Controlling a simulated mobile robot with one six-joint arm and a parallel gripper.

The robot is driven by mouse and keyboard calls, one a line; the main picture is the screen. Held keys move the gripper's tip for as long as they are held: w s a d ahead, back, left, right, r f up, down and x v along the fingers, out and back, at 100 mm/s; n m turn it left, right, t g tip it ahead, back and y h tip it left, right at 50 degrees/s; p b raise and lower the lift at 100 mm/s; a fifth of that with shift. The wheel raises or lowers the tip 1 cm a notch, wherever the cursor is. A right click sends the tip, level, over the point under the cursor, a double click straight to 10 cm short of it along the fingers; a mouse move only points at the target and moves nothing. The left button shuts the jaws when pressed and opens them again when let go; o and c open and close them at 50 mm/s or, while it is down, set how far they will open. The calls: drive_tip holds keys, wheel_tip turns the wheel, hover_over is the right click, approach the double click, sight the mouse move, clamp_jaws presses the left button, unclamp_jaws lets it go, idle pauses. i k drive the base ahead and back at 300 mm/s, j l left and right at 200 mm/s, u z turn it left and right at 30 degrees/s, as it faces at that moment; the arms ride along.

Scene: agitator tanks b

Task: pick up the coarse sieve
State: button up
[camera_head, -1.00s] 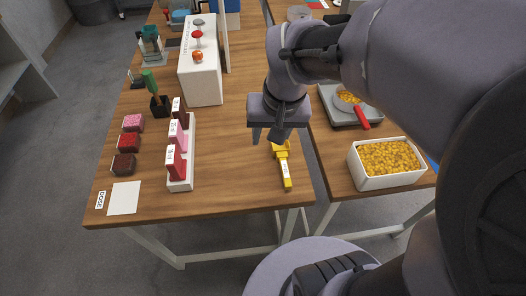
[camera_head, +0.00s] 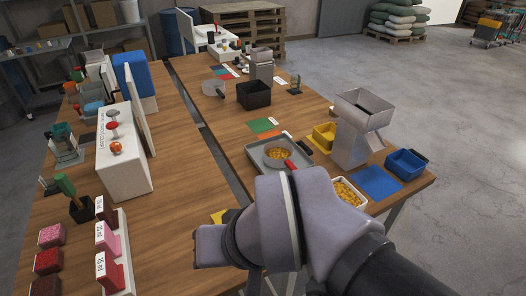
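A round sieve-like pan (camera_head: 278,152) with a red handle holds yellow-orange pieces. It lies in a grey tray (camera_head: 256,149) on the right-hand table. A second round, pale grey pan-like thing (camera_head: 214,88) lies farther back on the same table. I cannot tell from the frames which one is the coarse sieve. My gripper (camera_head: 205,246) is low in the picture, left of my wrist and nearer than both pans, touching neither. Its fingers are mostly hidden, so its opening does not show.
A grey hopper machine (camera_head: 356,128) stands right of the tray, with a yellow bin (camera_head: 325,135) and a blue bin (camera_head: 405,164). A white tub of yellow pieces (camera_head: 347,192) is partly behind my arm. A black bin (camera_head: 254,95) stands behind. A gap separates the two tables.

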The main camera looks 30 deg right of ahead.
sight(278, 153)
drive_tip(key=z, duration=1.05)
